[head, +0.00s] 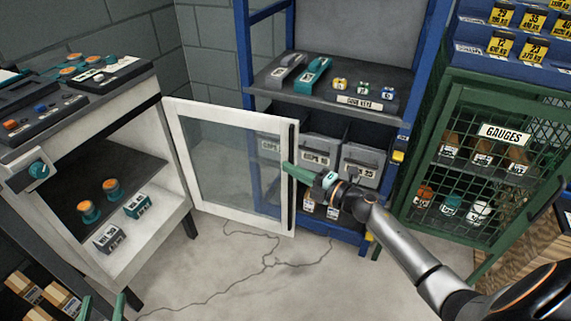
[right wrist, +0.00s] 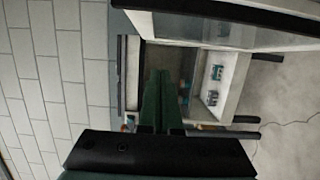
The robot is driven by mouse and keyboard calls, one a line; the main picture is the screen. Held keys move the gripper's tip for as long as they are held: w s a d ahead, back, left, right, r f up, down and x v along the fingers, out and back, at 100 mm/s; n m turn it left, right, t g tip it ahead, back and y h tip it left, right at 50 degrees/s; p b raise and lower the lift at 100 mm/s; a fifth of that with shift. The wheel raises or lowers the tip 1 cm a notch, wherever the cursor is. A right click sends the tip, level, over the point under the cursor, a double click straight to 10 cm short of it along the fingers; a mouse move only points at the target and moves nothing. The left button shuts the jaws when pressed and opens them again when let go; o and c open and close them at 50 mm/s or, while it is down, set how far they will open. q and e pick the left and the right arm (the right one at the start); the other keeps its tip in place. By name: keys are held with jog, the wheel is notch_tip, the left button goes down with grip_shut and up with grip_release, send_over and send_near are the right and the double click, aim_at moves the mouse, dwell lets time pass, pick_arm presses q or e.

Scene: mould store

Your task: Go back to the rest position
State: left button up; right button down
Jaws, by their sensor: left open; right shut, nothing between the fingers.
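My right gripper (head: 287,168) is at the right edge of the open glass door (head: 228,165), by its dark upright handle (head: 291,180). Its green fingers are shut with nothing seen between them; whether they touch the door I cannot tell. In the right wrist view the two fingers (right wrist: 160,73) lie side by side, with the white cabinet (right wrist: 230,95) beyond. My left gripper (head: 101,306) shows only as two green fingertips, apart and empty, at the bottom left of the head view. Most of it is out of frame.
The white cabinet (head: 168,232) stands open at left, with knobs and small boxes inside. Behind the door is a blue rack (head: 242,70) with bins. A green mesh gauge cabinet (head: 462,95) stands at right.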

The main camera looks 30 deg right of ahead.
pick_arm(q)
jog(key=f, duration=0.1)
jog(key=f+g, duration=0.1)
jog(key=f, duration=0.1)
jog(key=f+g, duration=0.1)
jog(key=shift+s+f+n+y+p, duration=0.25)
jog(key=shift+f+n+y+p, duration=0.05)
jog(key=shift+p, duration=0.05)
pick_arm(e)
jog(key=v, duration=0.7)
jog(key=shift+s+d, duration=0.15)
jog(key=shift+d, duration=0.4)
jog(key=s+a+m+g+h+p, duration=0.1)
jog(key=s+a+m+h, duration=0.1)
jog(key=s+a+m, duration=0.65)
jog(key=s+a+m+h, duration=0.1)
jog(key=s+a+m, duration=0.4)
jog(key=a+m, duration=0.6)
pick_arm(q)
jog(key=s+a+r+n+g+y+p, duration=0.2)
jog(key=s+g+p, duration=0.4)
jog(key=p, duration=1.4)
jog(key=s, duration=0.2)
jog(key=shift+s+p, duration=0.3)
jog(key=shift+p, duration=0.05)
pick_arm(e)
jog(key=s+d+r+m+g+h, duration=0.1)
jog(key=s+d+r+g+h, duration=0.1)
jog(key=s+g, duration=0.4)
jog(key=shift+s, duration=0.95)
